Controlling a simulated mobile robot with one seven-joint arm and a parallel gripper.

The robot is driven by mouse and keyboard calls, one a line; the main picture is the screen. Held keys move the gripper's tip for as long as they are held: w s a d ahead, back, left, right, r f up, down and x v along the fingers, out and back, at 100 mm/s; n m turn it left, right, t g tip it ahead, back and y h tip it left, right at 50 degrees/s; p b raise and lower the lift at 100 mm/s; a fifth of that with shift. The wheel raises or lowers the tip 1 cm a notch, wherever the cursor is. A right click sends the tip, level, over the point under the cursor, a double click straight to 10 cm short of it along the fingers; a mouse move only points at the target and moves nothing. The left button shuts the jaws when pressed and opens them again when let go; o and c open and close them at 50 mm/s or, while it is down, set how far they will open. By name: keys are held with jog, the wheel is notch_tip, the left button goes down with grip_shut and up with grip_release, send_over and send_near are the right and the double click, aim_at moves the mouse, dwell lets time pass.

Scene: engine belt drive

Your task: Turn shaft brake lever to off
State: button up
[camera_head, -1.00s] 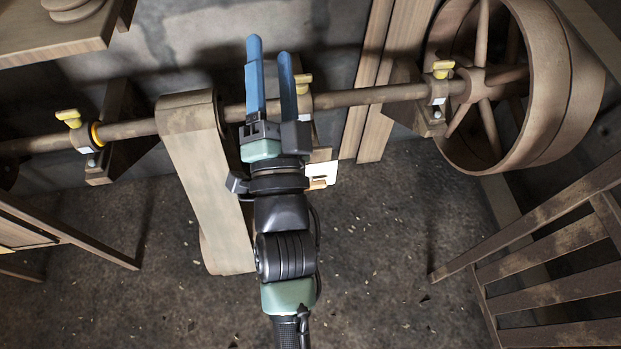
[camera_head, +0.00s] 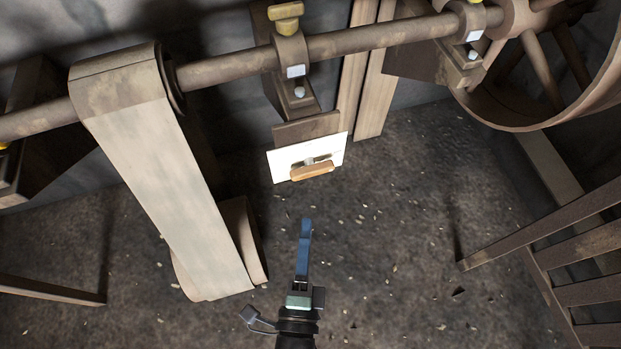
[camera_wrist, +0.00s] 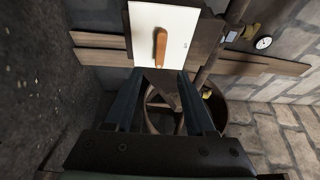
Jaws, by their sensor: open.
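The shaft brake lever is a short orange-brown wooden handle (camera_head: 312,172) on a white plate (camera_head: 279,167). The plate hangs below the middle shaft bearing in the head view. In the wrist view the handle (camera_wrist: 160,48) stands near the top centre, lengthwise up and down on the white plate (camera_wrist: 180,36). My gripper (camera_head: 305,222) is below the plate in the head view, its blue fingers seen edge-on and overlapping. In the wrist view my gripper (camera_wrist: 159,74) is open and empty, with the handle just beyond the gap between its fingertips. Fingers and handle are apart.
A long shaft (camera_head: 370,40) runs above the plate. A wide flat belt (camera_head: 165,170) hangs at left. A spoked wheel (camera_head: 555,110) is at upper right and a slatted wooden frame (camera_head: 560,250) at lower right. The floor (camera_head: 390,230) around my gripper is clear.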

aim_at(312, 176)
jog(key=w+b, duration=0.1)
jog(key=w, duration=0.2)
jog(key=w+b, duration=0.1)
jog(key=w, duration=0.3)
jog(key=w+d+b, duration=0.1)
jog(key=w, duration=0.3)
jog(key=shift+w, duration=0.25)
jog(key=shift+c, duration=0.2)
grip_shut()
